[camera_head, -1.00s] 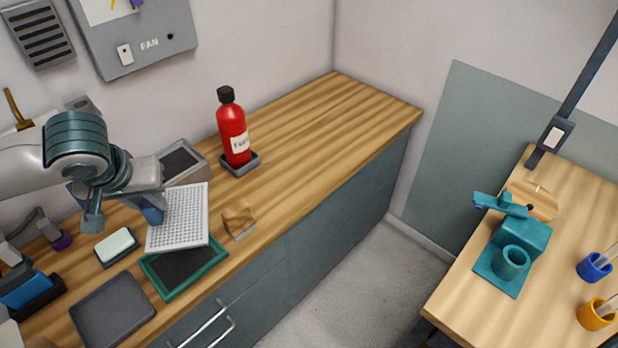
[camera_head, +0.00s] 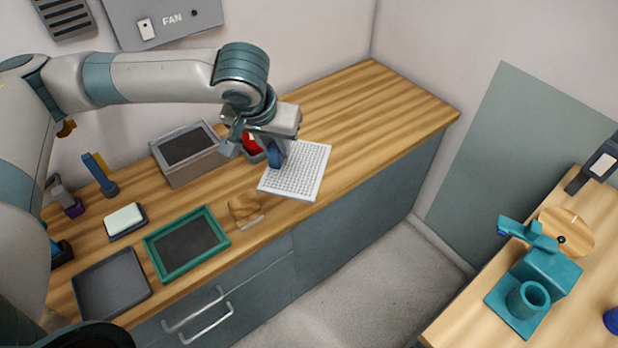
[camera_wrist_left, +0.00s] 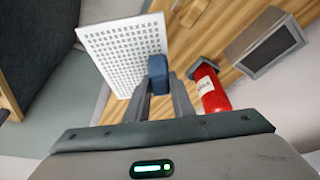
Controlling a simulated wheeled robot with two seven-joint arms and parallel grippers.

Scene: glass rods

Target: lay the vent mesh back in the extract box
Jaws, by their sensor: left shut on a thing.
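The vent mesh (camera_head: 297,170) is a white perforated sheet with a blue grip. My left gripper (camera_head: 277,150) is shut on that blue grip, and the sheet hangs over the wooden counter right of the grey box. In the left wrist view the fingers (camera_wrist_left: 160,98) close on the blue grip, with the mesh (camera_wrist_left: 112,52) beyond at upper left. A grey box with a dark top opening, seemingly the extract box (camera_head: 200,165), stands against the wall, left of the gripper. It also shows in the left wrist view (camera_wrist_left: 242,52), at upper right. My right gripper is out of view.
A red bottle (camera_head: 252,143) stands mostly hidden behind my gripper. A green-framed tray (camera_head: 223,238), a grey tray (camera_head: 110,284), a pale block on a dark dish (camera_head: 125,219) and a small brown object (camera_head: 243,208) lie along the front. The counter's right end is clear.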

